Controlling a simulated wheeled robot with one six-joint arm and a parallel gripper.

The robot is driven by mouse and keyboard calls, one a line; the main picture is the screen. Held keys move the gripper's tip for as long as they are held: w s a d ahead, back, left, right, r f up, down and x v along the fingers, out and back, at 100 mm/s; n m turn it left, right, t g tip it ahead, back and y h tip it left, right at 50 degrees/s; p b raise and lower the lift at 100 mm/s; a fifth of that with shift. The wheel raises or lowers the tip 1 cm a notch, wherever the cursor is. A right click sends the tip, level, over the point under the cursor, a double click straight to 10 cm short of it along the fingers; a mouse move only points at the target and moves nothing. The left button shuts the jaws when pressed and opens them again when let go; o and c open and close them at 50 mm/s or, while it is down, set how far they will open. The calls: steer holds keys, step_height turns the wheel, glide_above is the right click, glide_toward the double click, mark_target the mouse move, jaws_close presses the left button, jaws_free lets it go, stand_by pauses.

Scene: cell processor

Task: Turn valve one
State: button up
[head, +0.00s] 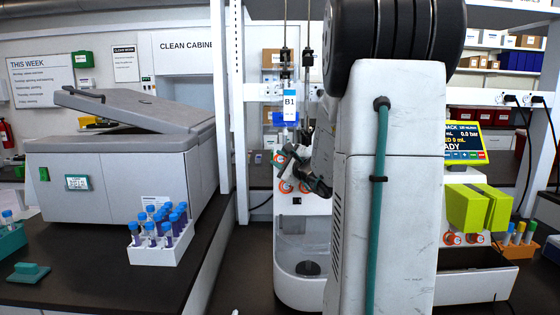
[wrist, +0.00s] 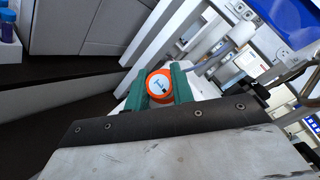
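An orange round valve knob (wrist: 159,84) with a white face and a dark mark shows in the wrist view, between the two green fingers of my gripper (wrist: 159,90). The fingers stand apart on either side of it with little or no visible gap; I cannot tell whether they press on it. In the head view my gripper (head: 305,170) is at the front of the white processor (head: 300,225), mostly hidden by my arm. An orange knob (head: 285,187) shows just below it there. The mark on the knob is too small to read surely.
A bag labelled B1 (head: 290,104) hangs above the processor. A grey centrifuge-like machine (head: 120,165) and a white tube rack (head: 160,248) stand left. A green-yellow block (head: 478,207) is at right.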

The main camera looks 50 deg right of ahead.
steer(key=shift+c, duration=1)
steer(key=shift+n, duration=0.3)
steer(key=n+g+y, duration=0.2)
steer(key=n, duration=0.2)
steer(key=shift+n+g+y, duration=0.7)
steer(key=shift+n+g, duration=0.6)
steer(key=shift+n, duration=0.6)
steer(key=shift+f, duration=0.1)
steer(key=o, duration=1)
